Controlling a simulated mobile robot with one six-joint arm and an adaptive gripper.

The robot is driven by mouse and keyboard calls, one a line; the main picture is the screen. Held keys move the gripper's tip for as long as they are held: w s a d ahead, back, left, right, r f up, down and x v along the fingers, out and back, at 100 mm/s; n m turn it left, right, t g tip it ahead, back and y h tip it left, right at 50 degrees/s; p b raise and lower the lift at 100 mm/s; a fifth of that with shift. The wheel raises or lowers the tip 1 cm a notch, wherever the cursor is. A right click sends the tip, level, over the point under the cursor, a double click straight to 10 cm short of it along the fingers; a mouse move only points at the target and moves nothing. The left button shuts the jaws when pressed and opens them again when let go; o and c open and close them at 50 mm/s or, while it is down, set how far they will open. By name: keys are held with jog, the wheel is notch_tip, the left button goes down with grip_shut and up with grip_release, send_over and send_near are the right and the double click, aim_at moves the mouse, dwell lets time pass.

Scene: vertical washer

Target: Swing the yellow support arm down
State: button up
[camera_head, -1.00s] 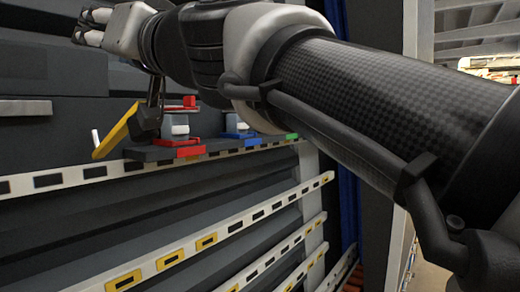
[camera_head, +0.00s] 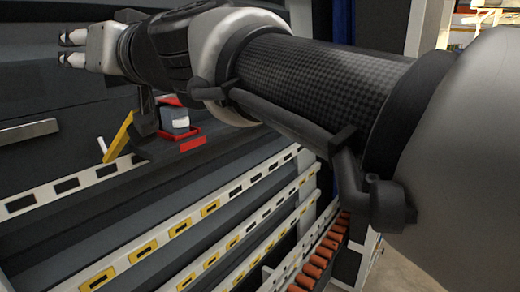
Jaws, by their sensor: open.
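The yellow support arm (camera_head: 120,137) is a narrow yellow bar left of centre. It stands tilted, its top leaning right against a dark bracket (camera_head: 146,122). A small white peg (camera_head: 102,144) sticks up at its left side. My gripper (camera_head: 67,49) is at the upper left, pointing left, with its two fingers apart and nothing between them. It is above and left of the yellow arm in the picture, apart from it. My arm crosses the upper picture and hides what is behind it.
A grey block with red clamps (camera_head: 178,122) sits just right of the yellow arm on a dark ledge. White slotted rails (camera_head: 75,185), some with yellow inserts, slope below. Orange rollers (camera_head: 318,258) line the lower right. A grey metal bar (camera_head: 28,131) juts in at the left.

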jog(key=b+v, duration=0.5)
jog(key=v, duration=1.1)
jog(key=s+d+f+m+g+h+b, duration=0.1)
jog(key=d+f+h+b, duration=0.2)
jog(key=f, duration=1.3)
jog(key=s+d+f+m+g+h+b, duration=0.1)
jog(key=d+f+h+b, duration=0.3)
jog(key=f, duration=1.3)
jog(key=s+d+f+m+g+h+b, duration=0.1)
jog(key=d+f+b, duration=0.5)
jog(key=f, duration=1)
jog(key=d+m+g+h, duration=0.1)
jog(key=d+m+h, duration=0.1)
jog(key=d, duration=0.1)
jog(key=shift+s+f+h, duration=0.2)
jog(key=shift+f+h, duration=0.05)
jog(key=shift+h, duration=0.15)
jog(key=shift+d, duration=0.15)
jog(key=s+d+f+m+g+h+b, duration=0.1)
jog(key=s+d+f, duration=0.2)
jog(key=f, duration=0.3)
jog(key=s+d+f+m+g+h+b, duration=0.1)
jog(key=s+d+f+h+b, duration=0.1)
jog(key=f, duration=0.4)
jog(key=shift+s+d+f+g, duration=0.3)
jog(key=shift+s+d, duration=0.35)
jog(key=shift+d, duration=0.6)
